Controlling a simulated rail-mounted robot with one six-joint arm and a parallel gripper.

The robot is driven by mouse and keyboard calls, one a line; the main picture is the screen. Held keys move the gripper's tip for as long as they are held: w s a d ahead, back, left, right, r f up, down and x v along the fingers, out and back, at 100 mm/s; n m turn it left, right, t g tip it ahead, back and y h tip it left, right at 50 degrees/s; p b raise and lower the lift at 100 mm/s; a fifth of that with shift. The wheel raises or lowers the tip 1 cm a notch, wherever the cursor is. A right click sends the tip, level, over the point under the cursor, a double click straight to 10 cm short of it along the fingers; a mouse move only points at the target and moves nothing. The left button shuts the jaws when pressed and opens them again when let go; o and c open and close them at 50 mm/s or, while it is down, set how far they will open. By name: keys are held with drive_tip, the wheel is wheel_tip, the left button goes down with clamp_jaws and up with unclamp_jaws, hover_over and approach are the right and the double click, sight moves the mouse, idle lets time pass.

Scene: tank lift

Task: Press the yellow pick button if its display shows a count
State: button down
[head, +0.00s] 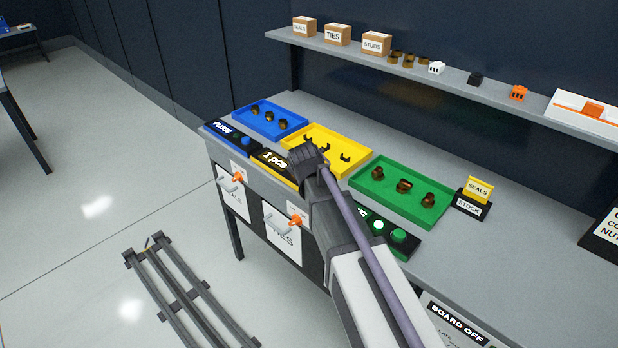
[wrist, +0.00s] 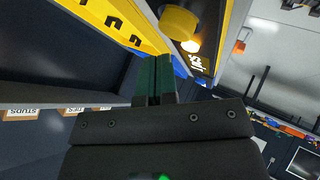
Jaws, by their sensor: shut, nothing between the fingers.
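The yellow tray (head: 331,137) holds a few small dark parts. Its black display (head: 272,162) reads "1 pcs" in lit figures. In the wrist view the round yellow pick button (wrist: 179,23) stands beside a glowing lamp (wrist: 191,45) and the display (wrist: 198,63), which appears upside down. My gripper (head: 306,154) is at the front edge of the yellow tray and hides the yellow button in the head view. In the wrist view my gripper's fingers (wrist: 155,62) are shut and empty, close to the button. I cannot tell whether they touch it.
A blue tray (head: 270,119) with its panel stands to the left. A green tray (head: 402,193) with brown parts and a panel with a green button (head: 399,236) stand to the right. A shelf (head: 450,78) with small boxes runs above the bench. Drawers with orange tags hang below.

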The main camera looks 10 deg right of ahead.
drive_tip(key=shift+f, duration=0.15)
idle(0.7)
drive_tip(key=shift+f+b, duration=0.3)
drive_tip(key=shift+b, duration=0.1)
drive_tip(key=shift+f+b, duration=0.5)
idle(0.5)
drive_tip(key=shift+r+p, duration=0.9)
drive_tip(key=shift+r, duration=0.05)
wheel_tip(320, 180, up, 5)
drive_tip(key=p, duration=0.5)
